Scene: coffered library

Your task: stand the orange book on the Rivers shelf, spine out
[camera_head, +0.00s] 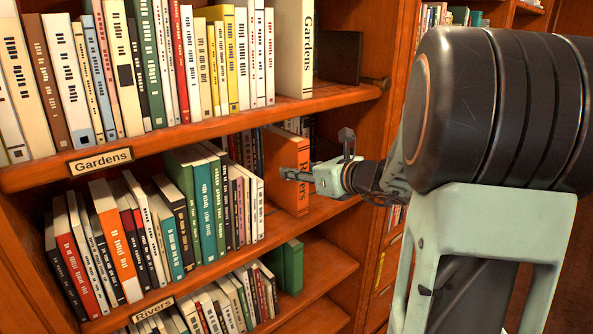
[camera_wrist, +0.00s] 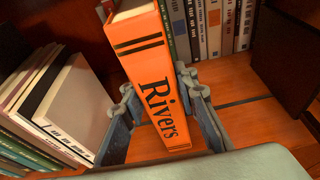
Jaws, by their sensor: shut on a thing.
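The orange book (camera_head: 284,160) stands upright at the right part of the middle shelf, beside the end of the row of books. In the wrist view the orange book (camera_wrist: 157,78) shows its spine with the word "Rivers" facing me. My gripper (camera_head: 300,175) is shut on the orange book, with one finger on each side of it; the fingers also show in the wrist view (camera_wrist: 160,112). The Rivers shelf (camera_head: 325,207) bears a "Rivers" label (camera_head: 152,309) on its front edge. Whether the book's foot touches the shelf board is unclear.
A row of books (camera_head: 225,195) fills the shelf left of the orange book. Free board lies to its right. The Gardens shelf (camera_head: 200,131) is above, with a large Gardens book (camera_head: 294,50). More books stand behind in the wrist view (camera_wrist: 225,28).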

